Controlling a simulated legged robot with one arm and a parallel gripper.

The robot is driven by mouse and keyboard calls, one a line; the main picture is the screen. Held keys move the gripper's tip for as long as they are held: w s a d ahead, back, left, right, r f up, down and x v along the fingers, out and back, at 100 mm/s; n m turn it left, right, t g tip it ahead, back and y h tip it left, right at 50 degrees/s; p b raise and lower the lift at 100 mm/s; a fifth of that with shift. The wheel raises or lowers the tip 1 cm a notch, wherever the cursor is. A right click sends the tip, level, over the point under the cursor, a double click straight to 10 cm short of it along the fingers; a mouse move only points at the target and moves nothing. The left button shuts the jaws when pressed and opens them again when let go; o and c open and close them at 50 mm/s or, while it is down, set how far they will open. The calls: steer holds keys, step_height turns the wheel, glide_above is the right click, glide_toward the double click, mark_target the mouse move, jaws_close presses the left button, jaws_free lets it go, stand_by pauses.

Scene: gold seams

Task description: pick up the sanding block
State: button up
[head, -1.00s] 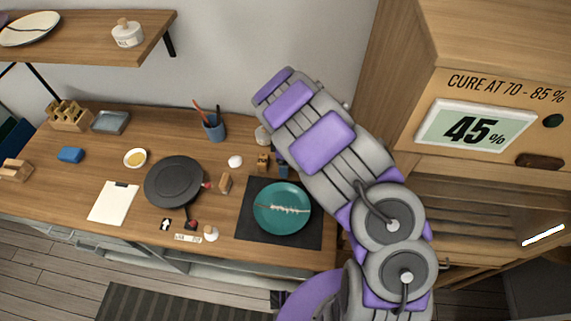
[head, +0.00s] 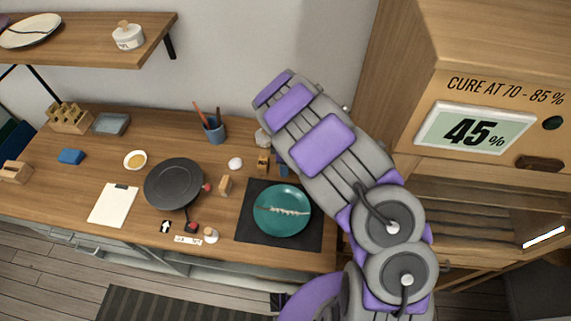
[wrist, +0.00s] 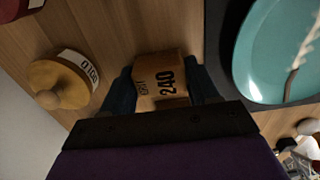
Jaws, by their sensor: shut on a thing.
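The sanding block (wrist: 160,82) is a small tan block marked 240 GRIT. In the wrist view it sits between the two dark blue fingers of my gripper (wrist: 163,92), which is shut on it. In the head view, a small tan block (head: 263,158) shows beside my dark fingertips (head: 281,168), at the back of the bench near the mat; my arm hides part of this area. I cannot tell whether the block is clear of the bench top.
A teal plate (head: 274,224) with a pale seam lies on a dark mat (head: 252,238) close by. A lidded jar (wrist: 60,84) stands beside the block. A black turntable (head: 173,184), a cup of tools (head: 214,131) and another tan block (head: 225,185) are to the left.

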step_height(320, 180, up, 4)
steer(key=shift+w+f+p, duration=0.1)
steer(key=shift+f+p, duration=0.15)
steer(key=shift+p, duration=0.15)
steer(key=shift+s+r, duration=0.15)
steer(key=shift+s, duration=0.2)
steer(key=shift+s+d+r+p, duration=0.2)
steer(key=shift+s+d, duration=0.15)
steer(key=shift+s, duration=2.2)
steer(key=shift+s+d+r+p, duration=0.2)
steer(key=shift+s+d, duration=0.1)
steer(key=shift+s, duration=2.3)
steer(key=shift+s+d+r+p, duration=0.1)
steer(key=shift+s+d+r, duration=0.2)
steer(key=shift+s, duration=2.25)
steer(key=shift+f, duration=0.1)
steer(key=o, duration=0.5)
steer(key=shift+w+d, duration=0.1)
steer(key=c, duration=0.3)
